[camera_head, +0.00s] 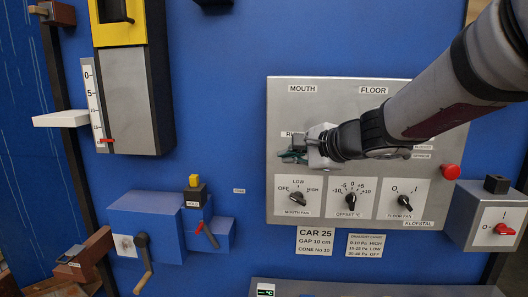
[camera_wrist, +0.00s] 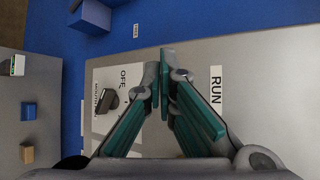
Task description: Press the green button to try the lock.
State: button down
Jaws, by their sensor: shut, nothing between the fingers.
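My gripper (camera_head: 291,157) is in front of the left side of the grey control panel (camera_head: 345,94) in the head view, below the MOUTH label. Its teal fingers are together and empty. In the wrist view the closed fingertips (camera_wrist: 164,72) point at the panel, between the RUN label (camera_wrist: 215,85) and the mouth fan knob (camera_wrist: 108,100). I cannot make out a green button in either view; my gripper and arm cover part of the panel. I cannot tell whether the fingertips touch the panel.
Mouth fan (camera_head: 297,199), offset (camera_head: 351,201) and floor fan (camera_head: 404,203) knobs line the panel's bottom. A red button (camera_head: 449,171) is at its right, above a switch box (camera_head: 485,219). A blue box with a crank (camera_head: 143,262) stands out from the wall at left.

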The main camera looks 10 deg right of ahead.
jog(key=shift+s+a, duration=0.25)
jog(key=shift+s, duration=0.45)
jog(key=shift+s+a, duration=0.2)
jog(key=shift+s, duration=0.45)
jog(key=s+a+n+g+y, duration=0.1)
jog(key=s+a+n+g, duration=0.1)
jog(key=s+a+n, duration=0.5)
jog(key=s+d+f+n+g+h, duration=0.1)
jog(key=s+d+f+n+h, duration=0.1)
jog(key=s, duration=0.4)
jog(key=s+d+f+n+g+h, duration=0.2)
jog(key=s+d+f+n, duration=0.1)
jog(key=s, duration=0.4)
jog(key=s+d+f+n+g+h, duration=0.1)
jog(key=s+d+f+n, duration=0.1)
jog(key=s+n, duration=0.3)
jog(key=shift+s+d+f+h, duration=0.3)
jog(key=shift+s+d+h, duration=0.15)
jog(key=shift+s, duration=0.5)
